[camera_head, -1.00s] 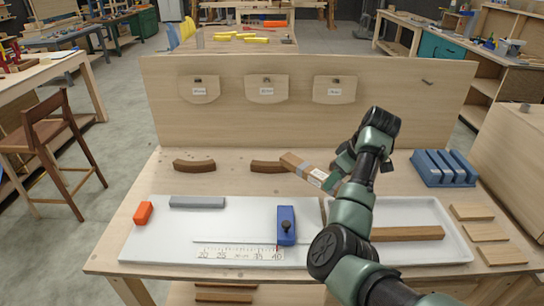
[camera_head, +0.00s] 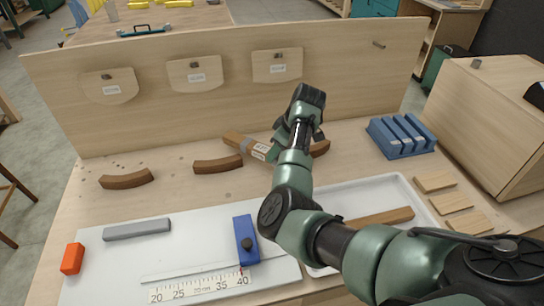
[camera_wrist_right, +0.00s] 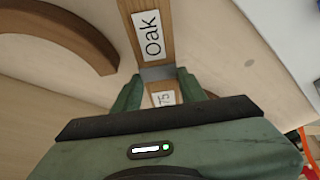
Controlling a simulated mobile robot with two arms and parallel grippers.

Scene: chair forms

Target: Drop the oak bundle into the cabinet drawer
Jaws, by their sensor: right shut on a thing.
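My right gripper (camera_head: 274,153) is shut on the oak bundle (camera_head: 238,141), a brown wooden bar with a grey band and white labels. In the right wrist view the bundle (camera_wrist_right: 147,14) shows an "Oak" label and passes between the fingers (camera_wrist_right: 158,88). In the head view it is near the curved wooden pieces at the back of the bench; its height above the bench is hard to tell. A pale wooden cabinet (camera_head: 492,120) stands at the right. A dark part shows at its right edge, but no open drawer can be made out. My left gripper is out of view.
Curved brown pieces (camera_head: 126,179) lie along the back. A blue slotted block (camera_head: 400,136) and loose wooden slats (camera_head: 445,202) are near the cabinet. A white tray (camera_head: 425,217) holds a wooden strip. An upright panel (camera_head: 225,105) closes the back.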

